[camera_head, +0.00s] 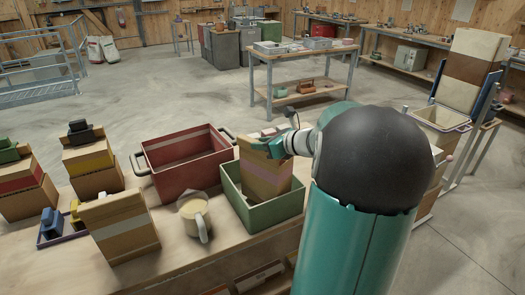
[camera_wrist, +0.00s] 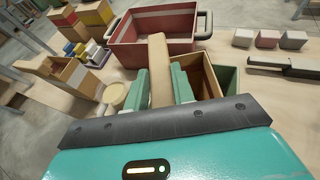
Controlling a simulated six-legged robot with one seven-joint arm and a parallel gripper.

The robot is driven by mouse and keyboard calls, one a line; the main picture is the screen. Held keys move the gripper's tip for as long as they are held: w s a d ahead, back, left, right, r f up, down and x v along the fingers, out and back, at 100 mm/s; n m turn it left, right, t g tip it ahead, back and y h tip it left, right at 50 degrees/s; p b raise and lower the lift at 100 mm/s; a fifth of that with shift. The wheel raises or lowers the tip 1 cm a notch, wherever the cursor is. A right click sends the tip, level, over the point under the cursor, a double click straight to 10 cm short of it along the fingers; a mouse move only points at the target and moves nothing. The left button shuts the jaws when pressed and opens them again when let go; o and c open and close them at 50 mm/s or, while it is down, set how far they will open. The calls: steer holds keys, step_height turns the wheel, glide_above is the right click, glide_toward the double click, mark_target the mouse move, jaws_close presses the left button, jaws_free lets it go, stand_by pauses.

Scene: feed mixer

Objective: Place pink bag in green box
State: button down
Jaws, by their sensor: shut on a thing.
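The pink bag (camera_head: 264,178) is a tan paper bag with a dull pink band. It stands upright, slightly tilted, with its lower part inside the green box (camera_head: 262,216) on the table. My gripper (camera_head: 276,147) is at the bag's top edge, shut on it. In the wrist view my gripper's green fingers (camera_wrist: 164,88) pinch the bag's tan top edge (camera_wrist: 158,58) between them. The green box (camera_wrist: 230,78) shows there to the right of the fingers. The bag's bottom is hidden by the box walls, so I cannot tell whether it touches the floor.
A red crate (camera_head: 186,164) with handles stands behind and left of the green box. A cream jug (camera_head: 196,214) stands close left of it. Small blocks (camera_wrist: 267,39) lie on the table beyond.

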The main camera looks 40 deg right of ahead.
steer(key=shift+w+f, duration=0.1)
steer(key=shift+f, duration=1.3)
steer(key=c, duration=1.2)
jaws_free()
steer(key=shift+s+d+r, duration=0.1)
steer(key=shift+s+r, duration=0.1)
steer(key=shift+s, duration=0.05)
steer(key=v, duration=1.1)
steer(key=shift+s+r, duration=0.1)
steer(key=shift+s, duration=0.1)
